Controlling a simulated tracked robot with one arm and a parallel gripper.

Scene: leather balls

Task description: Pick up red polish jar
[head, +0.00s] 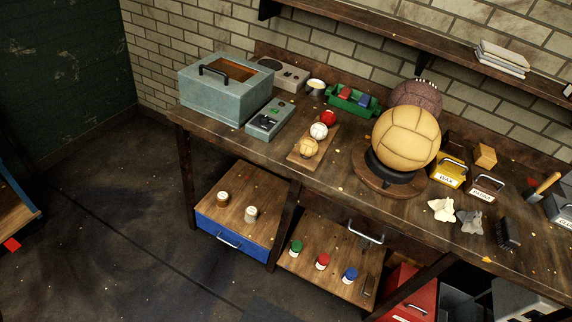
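A small jar with red on it (322,262), which looks like the red polish jar, stands upright on the wooden lower shelf (310,279) under the workbench. A green jar (296,248) stands to its left and a blue jar (349,275) to its right, with gaps between them. Each has a pale part. My gripper is not in view.
The floor (120,220) at left is open.

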